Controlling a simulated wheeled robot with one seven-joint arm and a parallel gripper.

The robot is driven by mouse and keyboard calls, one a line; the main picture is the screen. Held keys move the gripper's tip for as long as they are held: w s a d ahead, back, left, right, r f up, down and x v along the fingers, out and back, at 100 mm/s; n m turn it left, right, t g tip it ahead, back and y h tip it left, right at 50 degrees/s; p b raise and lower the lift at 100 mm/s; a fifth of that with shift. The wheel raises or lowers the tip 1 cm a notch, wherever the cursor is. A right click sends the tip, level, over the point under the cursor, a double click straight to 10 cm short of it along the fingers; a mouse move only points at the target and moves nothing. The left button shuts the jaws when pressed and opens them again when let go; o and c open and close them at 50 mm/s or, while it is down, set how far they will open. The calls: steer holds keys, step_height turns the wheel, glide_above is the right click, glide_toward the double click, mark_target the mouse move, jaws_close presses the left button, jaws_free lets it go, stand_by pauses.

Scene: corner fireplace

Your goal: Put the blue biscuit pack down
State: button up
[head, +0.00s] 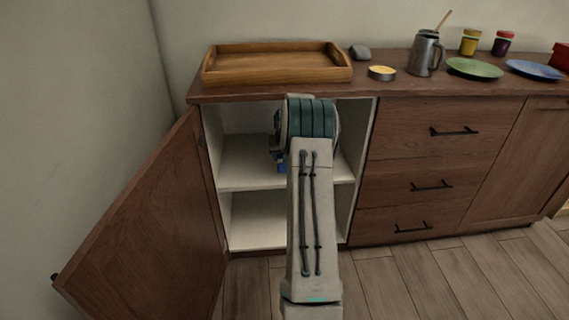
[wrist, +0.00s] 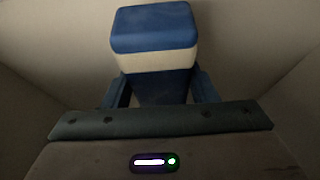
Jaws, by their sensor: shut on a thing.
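The blue biscuit pack (wrist: 155,28) is blue with a white band and shows in the wrist view between the two fingers of my gripper (wrist: 160,90). My gripper is shut on it. In the head view my arm reaches into the open cabinet and hides most of the gripper; a small blue patch (head: 282,167) shows beside my arm, just above the middle shelf (head: 245,165). I cannot tell whether the pack touches the shelf.
The cabinet door (head: 150,225) stands open at the left. The lower compartment (head: 258,220) looks empty where visible. Drawers (head: 430,185) are shut at the right.

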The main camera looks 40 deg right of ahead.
steer(key=shift+w+d, duration=0.4)
steer(key=shift+w, duration=0.25)
steer(key=shift+f+b, duration=1.1)
steer(key=shift+f, duration=0.6)
steer(key=shift+f, duration=0.2)
steer(key=o, duration=1.1)
steer(key=shift+o, duration=0.2)
